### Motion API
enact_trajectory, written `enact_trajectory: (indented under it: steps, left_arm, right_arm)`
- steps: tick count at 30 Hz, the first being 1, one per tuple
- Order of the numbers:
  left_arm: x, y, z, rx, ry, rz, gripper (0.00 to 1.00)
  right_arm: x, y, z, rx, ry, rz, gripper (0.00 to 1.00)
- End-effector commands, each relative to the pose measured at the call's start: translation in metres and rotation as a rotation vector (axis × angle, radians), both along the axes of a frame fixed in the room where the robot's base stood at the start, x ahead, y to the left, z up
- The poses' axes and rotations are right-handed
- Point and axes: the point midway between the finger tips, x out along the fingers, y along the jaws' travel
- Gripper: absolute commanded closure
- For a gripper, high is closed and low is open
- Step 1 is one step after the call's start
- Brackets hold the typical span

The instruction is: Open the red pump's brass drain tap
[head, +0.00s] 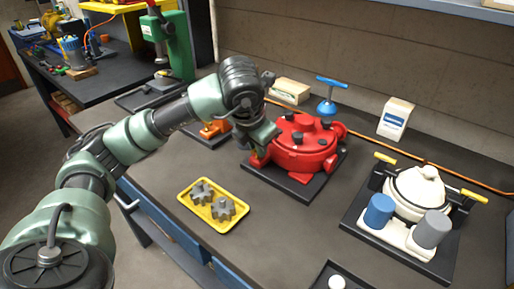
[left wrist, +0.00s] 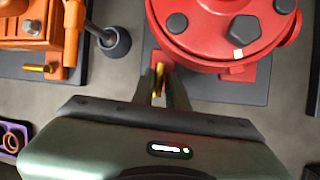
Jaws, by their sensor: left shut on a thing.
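The red pump (head: 303,147) sits on a dark base plate (head: 290,183) on the bench; its round red lid with dark bolts fills the upper right of the left wrist view (left wrist: 225,30). My left gripper (head: 256,155) is at the pump's left side, low by the body. In the left wrist view the gripper (left wrist: 160,88) points at the pump's lower left edge, its fingers shut on the brass drain tap (left wrist: 159,70). The tap is partly hidden between the fingers, so its angle is hard to tell. My right gripper is not in view.
An orange pump (left wrist: 35,25) with its own brass tap (left wrist: 40,68) stands left of the red one. A yellow tray (head: 187,195) with grey gears lies in front. A white pump (head: 420,190) stands right. A blue T-handle tool (head: 328,106) stands behind.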

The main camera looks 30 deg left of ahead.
Motion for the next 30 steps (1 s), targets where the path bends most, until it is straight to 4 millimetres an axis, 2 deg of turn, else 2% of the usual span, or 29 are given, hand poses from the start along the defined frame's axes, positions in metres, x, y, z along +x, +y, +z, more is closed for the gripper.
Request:
enact_trajectory:
  steps: [9, 22, 23, 24, 25, 30]
  left_arm:
    - [0.0022, 0.0014, 0.0035, 0.002, -0.011, 0.085, 1.00]
    - [0.0023, 0.0018, 0.0036, 0.002, -0.011, 0.093, 1.00]
    - [0.0023, 0.0018, 0.0036, 0.002, -0.011, 0.093, 0.80]
    - [0.0021, 0.0018, 0.0034, 0.002, -0.010, 0.093, 0.69]
    - [0.0019, 0.0016, 0.0032, 0.002, -0.008, 0.092, 0.66]
    - [0.0014, 0.0008, 0.0017, 0.002, -0.005, 0.089, 0.66]
  right_arm:
    - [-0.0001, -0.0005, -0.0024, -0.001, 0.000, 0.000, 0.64]
    - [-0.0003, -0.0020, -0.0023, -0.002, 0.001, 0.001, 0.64]
    - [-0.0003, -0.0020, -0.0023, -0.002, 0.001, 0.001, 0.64]
    - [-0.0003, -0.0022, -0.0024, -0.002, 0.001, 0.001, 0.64]
    - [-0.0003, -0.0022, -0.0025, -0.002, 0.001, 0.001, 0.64]
    - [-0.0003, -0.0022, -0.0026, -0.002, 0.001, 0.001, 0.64]
